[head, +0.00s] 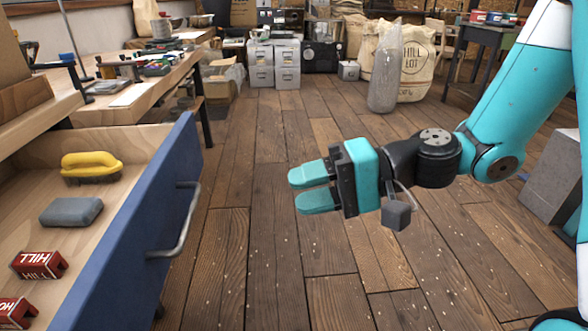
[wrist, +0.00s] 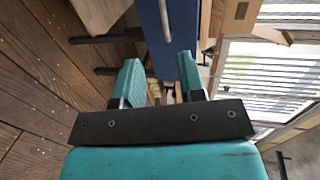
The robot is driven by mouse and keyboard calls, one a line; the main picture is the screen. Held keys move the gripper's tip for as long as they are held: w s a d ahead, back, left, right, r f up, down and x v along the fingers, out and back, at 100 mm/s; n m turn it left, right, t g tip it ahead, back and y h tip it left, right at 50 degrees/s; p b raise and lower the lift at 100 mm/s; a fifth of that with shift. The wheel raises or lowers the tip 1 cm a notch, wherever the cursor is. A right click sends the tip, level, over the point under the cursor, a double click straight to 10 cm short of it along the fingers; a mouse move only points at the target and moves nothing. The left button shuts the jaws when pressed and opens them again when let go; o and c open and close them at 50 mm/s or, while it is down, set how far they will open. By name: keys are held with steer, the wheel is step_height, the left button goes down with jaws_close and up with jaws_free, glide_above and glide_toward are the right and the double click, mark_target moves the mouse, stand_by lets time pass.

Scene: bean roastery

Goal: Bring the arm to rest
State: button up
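My gripper (head: 303,189) is out over the wooden floor, to the right of an open drawer (head: 160,205) with a blue front. Its two teal fingers point left toward the drawer front and are apart, with nothing between them. The fingers also show apart in the wrist view (wrist: 158,85), with the blue drawer front beyond them. My teal arm reaches in from the right and is stretched out, not folded. The gripper does not touch the drawer or its metal handle (head: 180,225).
The drawer holds a yellow-handled brush (head: 90,165), a grey block (head: 72,212) and red tins (head: 38,264). A workbench (head: 150,85) stands at the back left. Sacks (head: 412,62) and grey cabinets (head: 274,65) stand at the back. The middle floor is clear.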

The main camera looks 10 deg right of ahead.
steer(key=s+d+n+g+h, duration=0.2)
steer(key=s+d+n+h, duration=0.2)
steer(key=s+n+h, duration=0.65)
step_height(320, 180, up, 30)
steer(key=s+m+p, duration=0.1)
steer(key=m+p, duration=0.1)
steer(key=p, duration=2.8)
steer(key=shift+s+d+r, duration=0.15)
steer(key=shift+r, duration=0.1)
steer(key=shift+h, duration=0.25)
